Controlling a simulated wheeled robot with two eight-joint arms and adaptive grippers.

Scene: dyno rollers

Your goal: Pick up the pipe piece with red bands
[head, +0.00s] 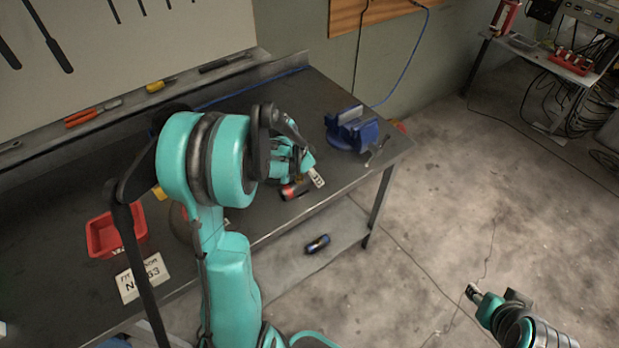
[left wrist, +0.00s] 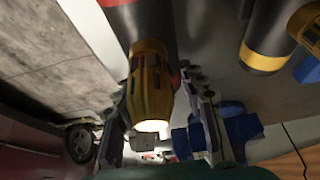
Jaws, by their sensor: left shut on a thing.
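My left gripper (head: 300,172) is over the workbench top, in front of the blue vise.
The blue vise (head: 352,130) stands at the bench's right end. A white tag (head: 317,178) is beside the left gripper. A red tray (head: 112,235) and a number plate (head: 142,279) are at the left. A dark cylinder (head: 317,243) lies on the lower shelf.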

